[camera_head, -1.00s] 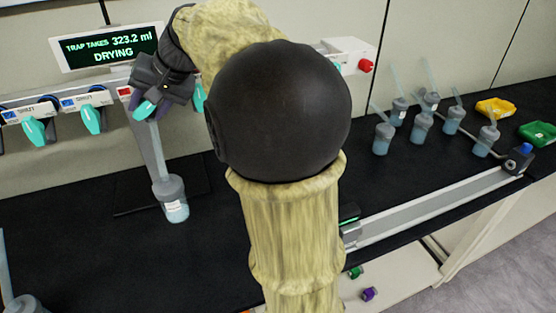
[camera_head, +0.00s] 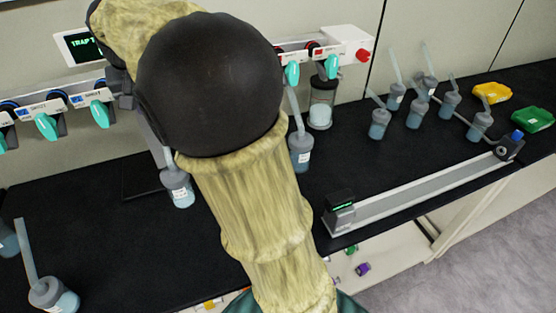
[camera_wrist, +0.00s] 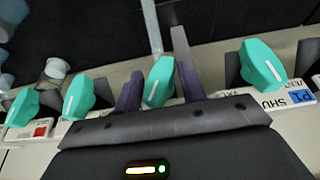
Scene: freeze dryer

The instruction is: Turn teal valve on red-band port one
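In the wrist view, my gripper (camera_wrist: 158,65) is open, with one purple-padded finger on each side of a teal valve (camera_wrist: 158,82). Narrow gaps seem to show between valve and fingers. This valve's label is hidden behind my gripper. Its neighbour to the right is a teal valve (camera_wrist: 262,65) with a blue label; two teal valves (camera_wrist: 78,97) (camera_wrist: 22,106) stand to the left, with a red label by the farther one. In the head view, my arm hides the fingers and held-around valve. Teal valves (camera_head: 291,72) (camera_head: 331,67) by red-marked ports show right of my arm.
A flask (camera_head: 178,190) with a long neck hangs or stands below my gripper; another flask (camera_head: 301,155) is to its right. A grey rail (camera_head: 420,190) crosses the bench. The display (camera_head: 80,45) is partly covered.

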